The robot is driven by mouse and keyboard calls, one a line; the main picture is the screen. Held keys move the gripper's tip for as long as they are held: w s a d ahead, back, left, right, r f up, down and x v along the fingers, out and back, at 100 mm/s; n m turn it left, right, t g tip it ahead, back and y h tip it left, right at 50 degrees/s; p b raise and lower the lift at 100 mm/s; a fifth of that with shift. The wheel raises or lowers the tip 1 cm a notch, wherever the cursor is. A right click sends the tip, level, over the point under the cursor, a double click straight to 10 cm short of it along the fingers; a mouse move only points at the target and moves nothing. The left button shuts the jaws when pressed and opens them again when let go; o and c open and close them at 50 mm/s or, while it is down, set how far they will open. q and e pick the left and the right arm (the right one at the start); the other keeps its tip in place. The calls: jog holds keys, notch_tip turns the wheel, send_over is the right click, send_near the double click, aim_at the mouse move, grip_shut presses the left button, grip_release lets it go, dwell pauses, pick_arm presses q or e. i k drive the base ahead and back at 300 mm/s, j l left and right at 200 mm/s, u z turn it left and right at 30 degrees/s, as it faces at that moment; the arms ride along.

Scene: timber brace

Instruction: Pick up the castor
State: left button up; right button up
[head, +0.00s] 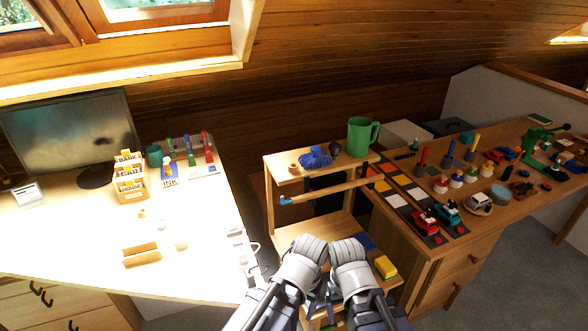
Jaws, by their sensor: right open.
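A small dark round thing (335,149) sits on the top board of the wooden stand, between a blue bag-like thing (315,157) and a green mug (362,137). It may be the castor, but it is too small to be sure. My two arms come in from the bottom edge, their wrists side by side in front of the stand. My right gripper (333,299) is open, low and nearer to me than the top board, well apart from the dark thing. My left gripper (314,301) is mostly hidden by the wrists; its jaws cannot be made out.
A wooden bar with a blue end (325,190) runs across the stand below its top board (284,161). A yellow block (385,266) lies on a lower level. A desk (80,225) stands left; a bench with toy cars and pegs (480,238) stands right.

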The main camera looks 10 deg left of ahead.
aim_at(334, 148)
jog(key=j+z, duration=0.1)
jog(key=z, duration=1.7)
jog(key=j, duration=1.35)
